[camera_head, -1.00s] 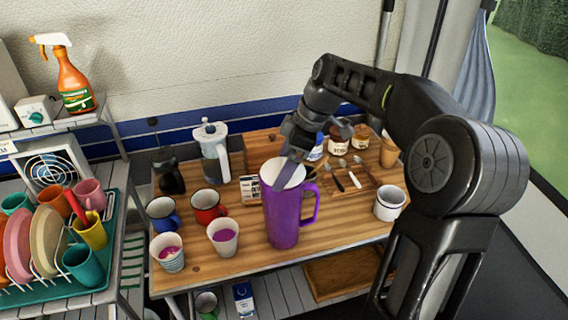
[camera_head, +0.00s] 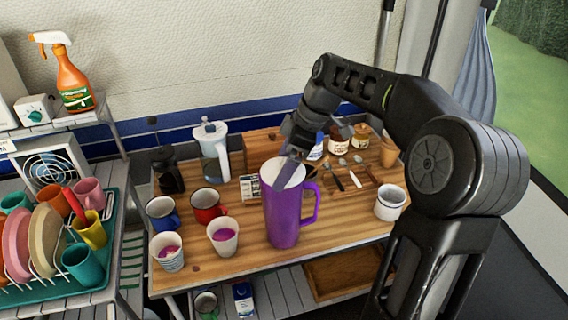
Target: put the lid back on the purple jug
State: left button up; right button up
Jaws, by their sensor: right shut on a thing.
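The purple jug (camera_head: 284,218) stands upright near the front of the wooden table, its handle on the right. Its round top shows white. My right gripper (camera_head: 290,160) comes down from the upper right over the jug's top and is shut. A narrow purple-grey strip below it slants across the white top. I take this for the lid held edge-on, though the gripper hides much of it and I cannot tell if it touches the rim. My left gripper is not in view.
Red (camera_head: 207,205) and blue (camera_head: 162,213) mugs and two cups of purple drink stand left of the jug. A white-and-blue pitcher (camera_head: 214,160) is behind. Spoons (camera_head: 355,179), jars and a white pot (camera_head: 389,203) are right. A dish rack (camera_head: 98,275) is far left.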

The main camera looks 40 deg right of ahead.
dwell(0.4)
jog(key=o, duration=1.1)
jog(key=shift+r+p, duration=2.45)
jog(key=shift+r, duration=1.05)
jog(key=shift+c, duration=0.2)
grip_shut()
